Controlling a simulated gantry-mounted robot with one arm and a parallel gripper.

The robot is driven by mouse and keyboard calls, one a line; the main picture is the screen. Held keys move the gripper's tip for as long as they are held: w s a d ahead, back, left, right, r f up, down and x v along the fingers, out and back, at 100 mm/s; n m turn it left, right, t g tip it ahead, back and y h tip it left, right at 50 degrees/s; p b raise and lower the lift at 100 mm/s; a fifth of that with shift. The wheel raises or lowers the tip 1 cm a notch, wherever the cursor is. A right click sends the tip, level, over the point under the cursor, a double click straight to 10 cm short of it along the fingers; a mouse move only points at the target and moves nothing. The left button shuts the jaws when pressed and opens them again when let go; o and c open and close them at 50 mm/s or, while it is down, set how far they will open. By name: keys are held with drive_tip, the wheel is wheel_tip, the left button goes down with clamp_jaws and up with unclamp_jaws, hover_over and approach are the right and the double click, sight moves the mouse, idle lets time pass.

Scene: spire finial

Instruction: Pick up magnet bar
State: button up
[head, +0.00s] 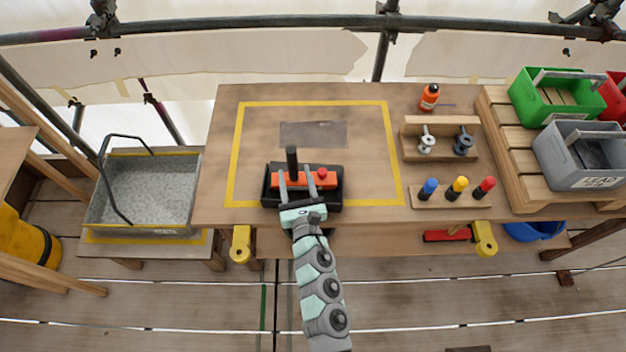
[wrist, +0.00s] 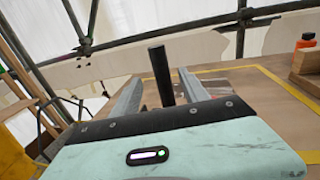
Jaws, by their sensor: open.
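The magnet bar (head: 300,182) is an orange-red bar with an upright black handle and a small red knob near its right end. It lies in a black tray (head: 328,199) at the front of the table. My gripper (head: 297,174) reaches over the tray's front edge with its two grey fingers apart. In the wrist view, the black handle (wrist: 161,76) stands upright between the open fingers (wrist: 160,82), with gaps to both sides. The lower part of the bar is mostly hidden there by my gripper's body.
To the right are an orange bottle (head: 429,97), a wooden rack (head: 440,150) and several coloured-top pegs (head: 457,188). A grey bin (head: 145,195) stands left.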

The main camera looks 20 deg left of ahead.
sight(291, 162)
drive_tip(key=x, duration=0.4)
drive_tip(key=shift+w+a+r, duration=0.1)
drive_tip(key=shift+a+r, duration=0.05)
drive_tip(key=x, duration=0.2)
drive_tip(key=p+x, duration=0.1)
drive_tip(key=x, duration=0.1)
drive_tip(key=shift+w+r, duration=0.2)
drive_tip(key=shift+w, duration=0.15)
drive_tip(key=shift+w+f, duration=0.1)
drive_tip(key=shift+w, duration=0.1)
drive_tip(key=shift+c, duration=0.4)
clamp_jaws()
idle(0.5)
